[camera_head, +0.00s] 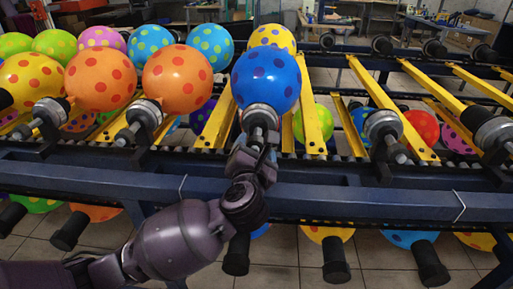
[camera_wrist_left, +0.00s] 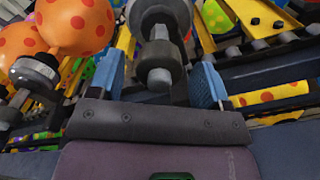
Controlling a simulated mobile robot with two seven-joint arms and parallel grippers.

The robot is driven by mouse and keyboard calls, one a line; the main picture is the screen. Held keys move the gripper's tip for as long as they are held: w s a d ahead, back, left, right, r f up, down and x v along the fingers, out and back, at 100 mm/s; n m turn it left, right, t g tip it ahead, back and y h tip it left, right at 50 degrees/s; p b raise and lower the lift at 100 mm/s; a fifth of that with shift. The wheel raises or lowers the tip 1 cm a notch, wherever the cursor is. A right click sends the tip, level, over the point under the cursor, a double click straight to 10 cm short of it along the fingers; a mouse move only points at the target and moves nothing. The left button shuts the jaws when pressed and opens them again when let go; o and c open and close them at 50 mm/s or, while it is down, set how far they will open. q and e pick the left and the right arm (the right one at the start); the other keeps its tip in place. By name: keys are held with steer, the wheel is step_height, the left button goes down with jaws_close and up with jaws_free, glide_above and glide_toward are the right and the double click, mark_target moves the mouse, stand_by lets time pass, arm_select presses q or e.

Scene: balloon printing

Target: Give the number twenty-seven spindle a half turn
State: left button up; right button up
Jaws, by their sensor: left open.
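A blue balloon with dark spots (camera_head: 265,80) sits on a metal spindle (camera_head: 259,117) at the middle of the rack in the head view. No number can be read on the spindle. My left gripper (camera_head: 257,142) is just in front of this spindle, at its near end. In the left wrist view the spindle's grey shaft end (camera_wrist_left: 159,78) lies between the two blue-padded fingers of my left gripper (camera_wrist_left: 158,83). The fingers are apart, with a gap visible on each side of the shaft. My right gripper is not in view.
Orange spotted balloons (camera_head: 177,79) sit on spindles to the left. Bare spindles (camera_head: 384,128) stand to the right between yellow bars (camera_head: 371,95). A dark blue rail (camera_head: 370,199) runs across in front, with more balloons hanging below it.

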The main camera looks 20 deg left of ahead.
arm_select(q)
steer(key=shift+w+a, duration=0.2)
steer(key=shift+w, duration=0.4)
steer(key=shift+c, duration=0.4)
